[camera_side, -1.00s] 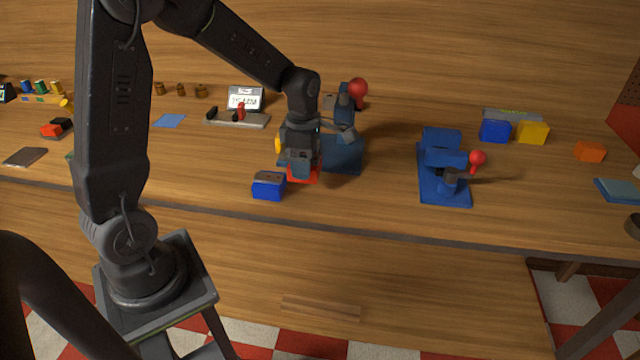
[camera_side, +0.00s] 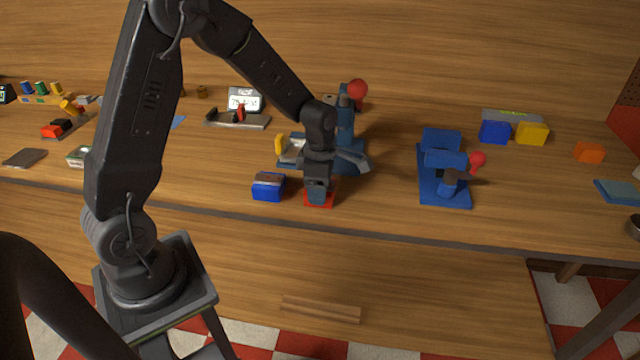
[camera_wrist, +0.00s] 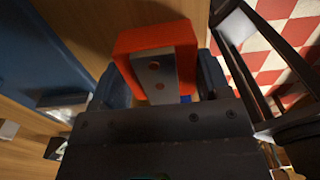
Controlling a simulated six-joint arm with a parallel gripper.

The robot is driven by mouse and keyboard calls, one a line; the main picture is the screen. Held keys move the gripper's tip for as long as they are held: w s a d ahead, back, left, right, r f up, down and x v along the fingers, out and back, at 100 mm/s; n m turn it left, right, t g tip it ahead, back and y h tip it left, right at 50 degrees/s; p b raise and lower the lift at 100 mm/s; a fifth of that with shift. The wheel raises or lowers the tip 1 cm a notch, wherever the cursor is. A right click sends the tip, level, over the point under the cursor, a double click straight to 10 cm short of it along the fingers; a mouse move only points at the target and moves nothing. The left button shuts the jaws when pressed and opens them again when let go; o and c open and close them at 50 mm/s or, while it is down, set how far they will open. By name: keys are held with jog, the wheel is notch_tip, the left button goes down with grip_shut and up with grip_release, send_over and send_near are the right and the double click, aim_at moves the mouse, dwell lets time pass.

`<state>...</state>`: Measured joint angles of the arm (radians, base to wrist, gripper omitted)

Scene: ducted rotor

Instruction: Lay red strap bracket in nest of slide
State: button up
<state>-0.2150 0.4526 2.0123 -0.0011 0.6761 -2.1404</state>
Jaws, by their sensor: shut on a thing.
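The red strap bracket (camera_side: 319,201) is a red block with a grey metal strip that has two holes. My gripper (camera_side: 318,188) is shut on it from above and holds it near the front of the bench. In the wrist view the bracket (camera_wrist: 157,62) sits between my two fingers (camera_wrist: 163,88). What looks like the slide (camera_side: 291,150), pale with a yellow knob, shows on the blue press base behind and left of my gripper. I cannot make out the nest. Whether the bracket touches the bench is unclear.
A blue block with a grey-brown top (camera_side: 268,187) stands just left of my gripper. The blue press with a red ball handle (camera_side: 346,120) rises behind it. A second blue press (camera_side: 443,170) stands to the right. Bench between is clear; its front edge is close.

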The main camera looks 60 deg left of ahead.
jog(key=o, duration=1)
jog(key=shift+f, duration=0.1)
jog(key=shift+o, duration=0.2)
notch_tip(320, 180, up, 13)
jog(key=s+d+r+m+t, duration=0.2)
jog(key=s+m, duration=0.6)
jog(key=m, duration=0.4)
jog(key=s+d+r+m+t, duration=0.3)
jog(key=s+d+r+m, duration=0.2)
jog(key=s+m, duration=0.4)
jog(key=d+m, duration=0.1)
jog(key=m, duration=0.3)
jog(key=shift+s+r, duration=0.25)
jog(key=shift+s, duration=0.05)
jog(key=shift+o, duration=0.5)
jog(key=shift+s+d+f+m+t, duration=0.15)
jog(key=shift+s+m, duration=0.1)
jog(key=shift+m, duration=0.25)
jog(key=shift+s+d+m+t, duration=0.15)
jog(key=shift+s+m, duration=0.1)
jog(key=shift+m, duration=0.25)
